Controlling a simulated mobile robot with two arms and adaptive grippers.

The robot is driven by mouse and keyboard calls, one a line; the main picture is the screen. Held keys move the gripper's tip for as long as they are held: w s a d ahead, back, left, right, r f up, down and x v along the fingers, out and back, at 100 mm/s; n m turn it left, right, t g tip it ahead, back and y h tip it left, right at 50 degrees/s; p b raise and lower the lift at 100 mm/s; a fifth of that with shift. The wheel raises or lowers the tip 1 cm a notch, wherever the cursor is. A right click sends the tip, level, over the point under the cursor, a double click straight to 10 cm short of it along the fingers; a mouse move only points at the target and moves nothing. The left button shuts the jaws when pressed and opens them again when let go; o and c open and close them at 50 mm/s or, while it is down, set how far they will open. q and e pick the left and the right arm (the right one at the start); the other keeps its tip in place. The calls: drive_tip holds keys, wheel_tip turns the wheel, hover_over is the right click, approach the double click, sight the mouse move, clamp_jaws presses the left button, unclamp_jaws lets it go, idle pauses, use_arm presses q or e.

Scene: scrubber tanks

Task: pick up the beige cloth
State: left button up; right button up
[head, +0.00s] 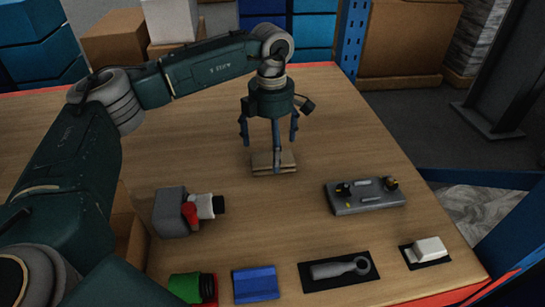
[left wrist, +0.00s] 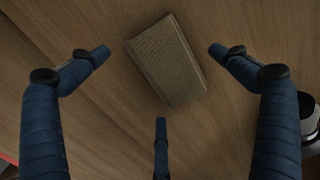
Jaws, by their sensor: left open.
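The beige cloth (head: 262,162) is a small flat folded pad on the wooden table, near the middle of the head view. It also shows in the left wrist view (left wrist: 168,60), lying at a slant between the fingers. My left gripper (head: 270,150) hangs above it, pointing down, with its blue fingers spread open. In the left wrist view the open fingers (left wrist: 160,75) stand around the cloth on three sides, and nothing is held. In the head view a finger hides part of the cloth. My right gripper is not in view.
A grey block with a red-handled valve (head: 172,212) stands left of the cloth. A grey plate with knobs (head: 364,197) lies to the right. A green cylinder (head: 186,288), blue cloth (head: 256,284), grey wrench-like tool (head: 339,268) and white block (head: 428,249) line the front edge.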

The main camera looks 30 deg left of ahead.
use_arm(q)
drive_tip(key=shift+f, duration=0.55)
drive_tip(key=c, duration=1.2)
drive_tip(key=shift+o, duration=0.2)
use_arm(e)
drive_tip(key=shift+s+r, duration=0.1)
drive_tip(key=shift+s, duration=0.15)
use_arm(q)
drive_tip(key=shift+r, duration=0.2)
drive_tip(key=shift+w+r, duration=0.1)
drive_tip(key=shift+r, duration=0.5)
wheel_tip(320, 180, up, 19)
drive_tip(key=b, duration=0.1)
drive_tip(key=shift+f, duration=0.2)
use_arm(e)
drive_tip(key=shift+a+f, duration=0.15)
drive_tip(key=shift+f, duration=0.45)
